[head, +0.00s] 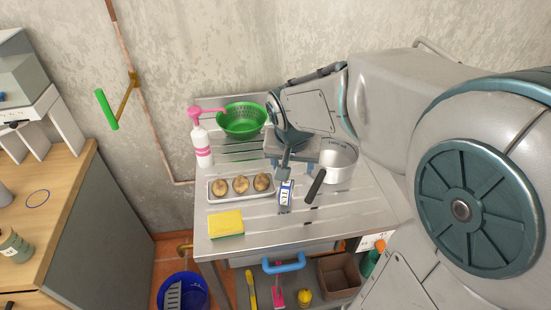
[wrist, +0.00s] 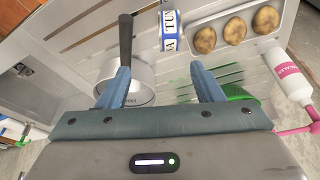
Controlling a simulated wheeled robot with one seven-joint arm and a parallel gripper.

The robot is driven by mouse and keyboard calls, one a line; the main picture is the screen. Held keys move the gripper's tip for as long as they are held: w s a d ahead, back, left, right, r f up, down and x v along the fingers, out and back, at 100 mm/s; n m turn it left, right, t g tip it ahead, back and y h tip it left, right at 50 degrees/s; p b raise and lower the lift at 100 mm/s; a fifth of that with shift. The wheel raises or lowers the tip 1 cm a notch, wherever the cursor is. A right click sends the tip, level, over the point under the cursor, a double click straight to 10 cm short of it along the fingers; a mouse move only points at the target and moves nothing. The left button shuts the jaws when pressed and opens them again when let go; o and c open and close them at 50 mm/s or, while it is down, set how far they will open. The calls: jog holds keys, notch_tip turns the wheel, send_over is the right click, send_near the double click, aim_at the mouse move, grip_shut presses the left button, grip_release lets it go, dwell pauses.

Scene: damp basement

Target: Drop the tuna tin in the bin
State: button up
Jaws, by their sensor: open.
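The tuna tin (head: 286,193), with a blue and white label, is on the metal draining table (head: 240,249), in front of my gripper (head: 284,172) in the head view. In the wrist view the tin (wrist: 173,31) shows its "TUNA" lettering at the top, beyond the fingertips and not between them. My gripper (wrist: 160,78) is open and empty, its two blue fingers spread. A blue round bucket (head: 205,291) stands on the floor left of the table, with a grey slotted thing in it; I cannot tell for certain that it is the bin.
A white tray (head: 212,198) of potatoes and a pan (head: 343,165) with a dark handle flank the tin. A green colander (head: 241,120), pump bottle (head: 202,146) and yellow sponge (head: 226,223) are also on the table. A brown box (head: 338,277) is on the lower shelf.

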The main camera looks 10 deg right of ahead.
aim_at(286, 184)
jog(key=x, duration=0.6)
jog(key=w+x, duration=0.1)
jog(key=x, duration=0.2)
jog(key=shift+w+a+f, duration=0.1)
jog(key=shift+a+f, duration=0.15)
jog(key=shift+a, duration=0.05)
jog(key=shift+a+p+x, duration=0.2)
jog(key=shift+x, duration=1.15)
jog(key=shift+a+p+x, duration=0.2)
jog(key=shift+x, duration=1.2)
jog(key=c, duration=1.3)
jog(key=shift+o, duration=0.2)
